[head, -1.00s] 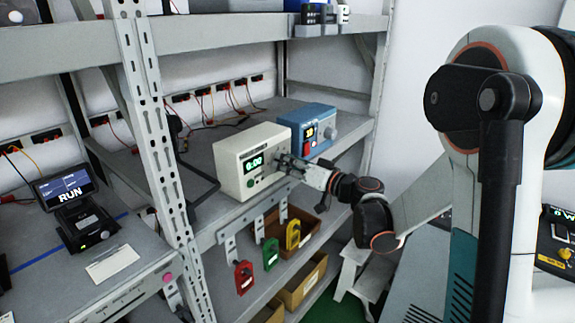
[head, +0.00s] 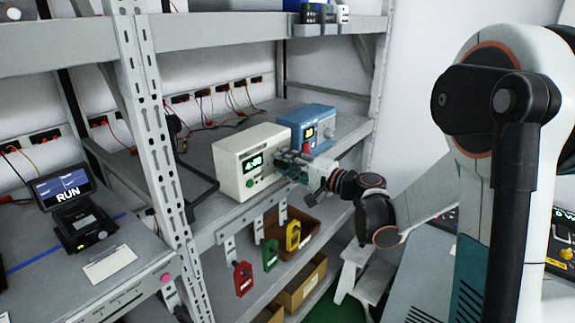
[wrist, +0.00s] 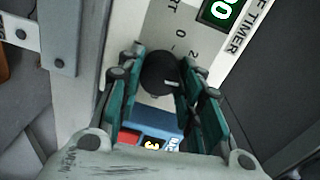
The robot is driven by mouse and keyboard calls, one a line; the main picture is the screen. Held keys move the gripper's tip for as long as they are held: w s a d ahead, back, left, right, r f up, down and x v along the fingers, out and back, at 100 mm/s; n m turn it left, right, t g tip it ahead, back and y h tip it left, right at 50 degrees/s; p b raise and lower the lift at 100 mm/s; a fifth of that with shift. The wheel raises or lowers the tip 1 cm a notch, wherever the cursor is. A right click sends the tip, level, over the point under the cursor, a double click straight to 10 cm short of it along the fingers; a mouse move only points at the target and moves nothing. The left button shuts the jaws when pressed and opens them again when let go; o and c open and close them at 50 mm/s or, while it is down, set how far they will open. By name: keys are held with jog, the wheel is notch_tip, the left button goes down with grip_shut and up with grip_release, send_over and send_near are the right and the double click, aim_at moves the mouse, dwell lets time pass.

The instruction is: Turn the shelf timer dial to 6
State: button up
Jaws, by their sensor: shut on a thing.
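The shelf timer is a cream box (head: 228,170) on the middle shelf, with a green-lit display (head: 253,161) that appears to read 4:00. My gripper (head: 287,163) is at the right part of its front face and hides the dial in the head view. In the wrist view the dial is a round black knob (wrist: 160,72) with a pale mark. The green fingers of my gripper (wrist: 160,66) are shut on it from both sides. The printed numbers 0 and 2 show beside the knob; the rest of the scale is hidden. The wrist view cuts off the display (wrist: 220,10).
A blue instrument (head: 318,116) with a small lit display stands right behind the timer. Red, green and yellow tags (head: 270,254) hang below the shelf edge. A metal rack post (head: 160,150) stands left of the timer. A RUN screen (head: 65,186) is on the left shelf.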

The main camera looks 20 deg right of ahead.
jog(key=m, duration=0.4)
jog(key=shift+f+m+y+b, duration=0.1)
jog(key=shift+m+y+b, duration=0.25)
jog(key=shift+m, duration=2.15)
jog(key=o, duration=1.1)
jog(key=shift+c, duration=0.2)
jog(key=v, duration=1.2)
